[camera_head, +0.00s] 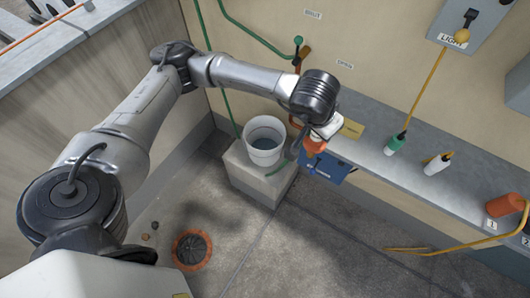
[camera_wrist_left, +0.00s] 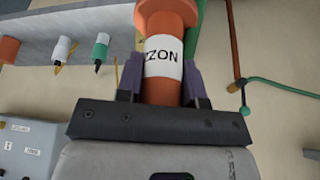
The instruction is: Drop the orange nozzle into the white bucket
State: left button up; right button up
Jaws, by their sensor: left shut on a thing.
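The orange nozzle (camera_wrist_left: 165,55) has a white label with black letters reading "ZZON". It sits between the fingers of my left gripper (camera_wrist_left: 163,80), which is shut on it. In the head view the nozzle's orange end (camera_head: 313,146) shows below my left gripper (camera_head: 322,132), whose fingers are partly hidden by the wrist. The white bucket (camera_head: 264,152) stands on a pale block, left of the nozzle in the picture. The nozzle is apart from the bucket. My right gripper is not in view.
A grey shelf (camera_head: 400,165) runs along the wall at right, with a green-topped nozzle (camera_head: 395,144), a white one (camera_head: 437,164) and an orange one (camera_head: 505,205). A blue box (camera_head: 328,169) hangs below it. An orange-rimmed drain (camera_head: 192,249) lies in the floor.

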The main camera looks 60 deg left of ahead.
pick_arm(q)
jog(key=w+a+f+n+g+y+b, duration=0.1)
jog(key=a+f+n+b, duration=0.2)
jog(key=a+f+b, duration=1)
jog(key=w+a+f+n+y+b, duration=0.1)
jog(key=a+f+n+b, duration=0.2)
jog(key=a+f+b, duration=1.05)
jog(key=w+a+f+p, duration=0.25)
jog(key=a+f, duration=0.35)
jog(key=a, duration=0.4)
jog(key=shift+m, duration=0.4)
jog(key=f+b, duration=0.4)
jog(key=b, duration=0.1)
jog(key=f+b, duration=0.1)
jog(key=b, duration=0.1)
jog(key=shift+w+d+f+b, duration=0.35)
jog(key=shift+w+f+b, duration=0.05)
